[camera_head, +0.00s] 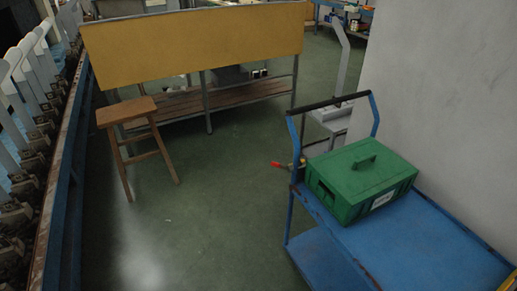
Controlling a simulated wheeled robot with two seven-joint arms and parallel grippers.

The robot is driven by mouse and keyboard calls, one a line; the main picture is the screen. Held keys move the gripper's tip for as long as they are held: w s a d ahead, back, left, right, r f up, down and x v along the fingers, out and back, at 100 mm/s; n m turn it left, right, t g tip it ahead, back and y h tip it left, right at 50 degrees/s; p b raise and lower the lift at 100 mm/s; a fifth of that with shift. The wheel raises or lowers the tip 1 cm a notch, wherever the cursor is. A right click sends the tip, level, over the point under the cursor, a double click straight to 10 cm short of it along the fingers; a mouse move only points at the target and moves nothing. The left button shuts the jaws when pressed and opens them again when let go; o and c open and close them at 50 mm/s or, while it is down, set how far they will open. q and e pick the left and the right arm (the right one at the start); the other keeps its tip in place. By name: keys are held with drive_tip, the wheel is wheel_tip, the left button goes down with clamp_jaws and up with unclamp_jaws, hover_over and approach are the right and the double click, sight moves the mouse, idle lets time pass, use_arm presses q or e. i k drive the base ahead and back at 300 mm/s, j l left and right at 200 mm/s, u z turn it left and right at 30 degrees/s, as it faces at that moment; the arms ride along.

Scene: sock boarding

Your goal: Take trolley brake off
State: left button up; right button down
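A blue trolley (420,246) stands at the lower right, with a flat top deck, a lower shelf (322,262) and a black push handle (335,103) on blue uprights at its far end. A small red-tipped lever (278,164) sticks out to the left from a brass-coloured fitting beside the left upright. It may be the brake. The trolley's wheels are hidden. Neither of my grippers shows in the head view.
A green lidded box (362,178) sits on the trolley's deck. A grey wall (445,95) stands close on the right. A wooden stool (127,113) and a yellow-panelled bench (195,45) are ahead. A line of white sock boards (22,80) runs along the left. Green floor (215,220) is clear between.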

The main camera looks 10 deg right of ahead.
sight(290, 168)
drive_tip(key=i+j, duration=0.3)
drive_tip(key=i, duration=0.15)
drive_tip(key=i+j, duration=0.25)
drive_tip(key=i, duration=0.25)
drive_tip(key=i+j, duration=0.3)
drive_tip(key=i, duration=0.15)
drive_tip(key=i+z, duration=0.05)
